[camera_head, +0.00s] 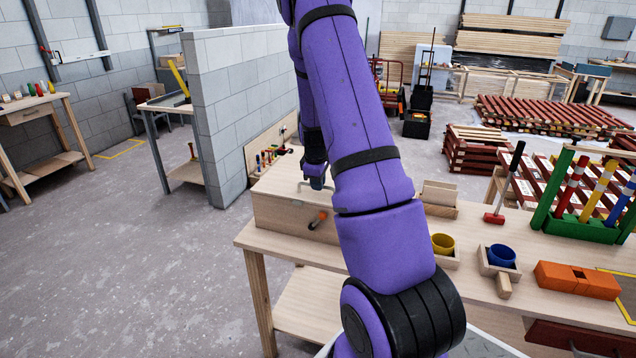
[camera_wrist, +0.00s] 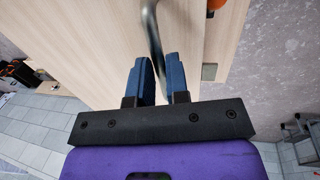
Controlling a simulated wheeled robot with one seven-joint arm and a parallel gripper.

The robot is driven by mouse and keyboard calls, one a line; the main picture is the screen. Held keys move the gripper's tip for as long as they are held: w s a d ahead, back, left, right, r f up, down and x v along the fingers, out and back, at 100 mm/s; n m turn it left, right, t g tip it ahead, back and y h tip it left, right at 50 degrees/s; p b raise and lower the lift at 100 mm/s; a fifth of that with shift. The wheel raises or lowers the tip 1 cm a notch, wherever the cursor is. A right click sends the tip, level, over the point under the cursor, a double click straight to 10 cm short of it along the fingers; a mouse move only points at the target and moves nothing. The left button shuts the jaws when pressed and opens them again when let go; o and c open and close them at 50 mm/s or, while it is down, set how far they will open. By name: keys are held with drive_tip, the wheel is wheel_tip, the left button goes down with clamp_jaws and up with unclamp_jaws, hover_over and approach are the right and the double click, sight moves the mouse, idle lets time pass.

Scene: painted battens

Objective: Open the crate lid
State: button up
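The crate (camera_head: 278,214) is a pale wooden box at the left end of the workbench. Its flat lid (camera_head: 277,184) lies closed on top and also fills much of the wrist view (camera_wrist: 100,35). A bent grey metal handle (camera_head: 312,187) stands on the lid. My gripper (camera_head: 317,180) points down at the handle, partly hidden by my arm. In the wrist view the blue fingers of my gripper (camera_wrist: 158,62) are apart, with the handle bar (camera_wrist: 152,35) between them. The bar is nearer the right finger; a gap shows to the left one.
An orange-ended latch or knob (camera_head: 318,219) is on the crate's front. To the right on the bench (camera_head: 470,240) are a yellow cup (camera_head: 443,244), a blue cup (camera_head: 501,256), an orange block (camera_head: 577,280) and a mallet (camera_head: 507,185). A grey block wall (camera_head: 240,100) stands behind.

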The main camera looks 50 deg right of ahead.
clamp_jaws()
drive_tip(key=shift+r, duration=0.1)
